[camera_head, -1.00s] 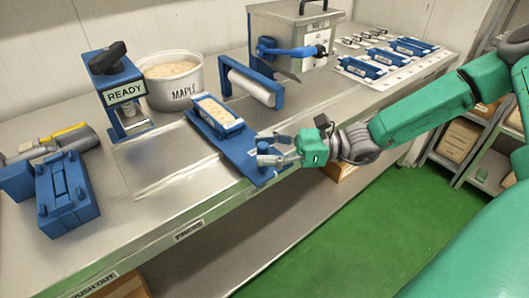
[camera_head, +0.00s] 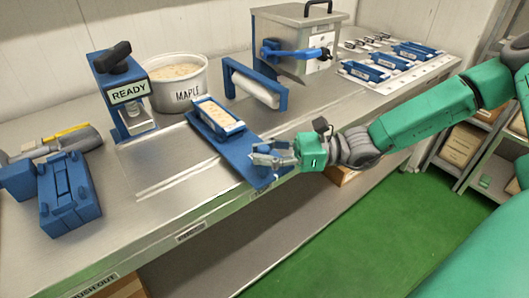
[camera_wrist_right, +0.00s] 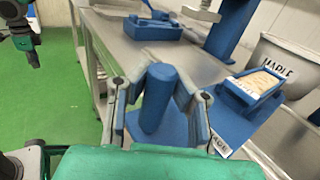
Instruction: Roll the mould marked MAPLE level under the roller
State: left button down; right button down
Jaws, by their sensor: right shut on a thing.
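The filled mould (camera_head: 220,117) lies in a blue holder on the blue sled plate (camera_head: 238,152); it also shows in the wrist view (camera_wrist_right: 258,84). Its label is too small to read here. The roller (camera_head: 254,86) is a white cylinder in a blue frame, behind and to the right of the mould, which is not under it. My right gripper (camera_head: 272,155) is shut on the upright blue post at the sled's front end; the post (camera_wrist_right: 158,100) stands between its fingers in the wrist view. My left gripper seems to show at the wrist view's upper left (camera_wrist_right: 20,32), its jaws unclear.
A pot marked MAPLE (camera_head: 184,96) and a READY press (camera_head: 125,95) stand behind the sled. A metal box with a blue lever (camera_head: 292,52) stands beyond the roller. A blue fixture (camera_head: 70,195) is at left. Bare steel lies left of the sled.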

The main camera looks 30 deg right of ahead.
jog(key=c, duration=1.3)
grip_release()
jog(key=shift+d, duration=0.15)
jog(key=shift+s+d, duration=0.1)
jog(key=shift+d, duration=0.1)
jog(key=shift+v, duration=5.75)
jog(key=shift+f, duration=0.1)
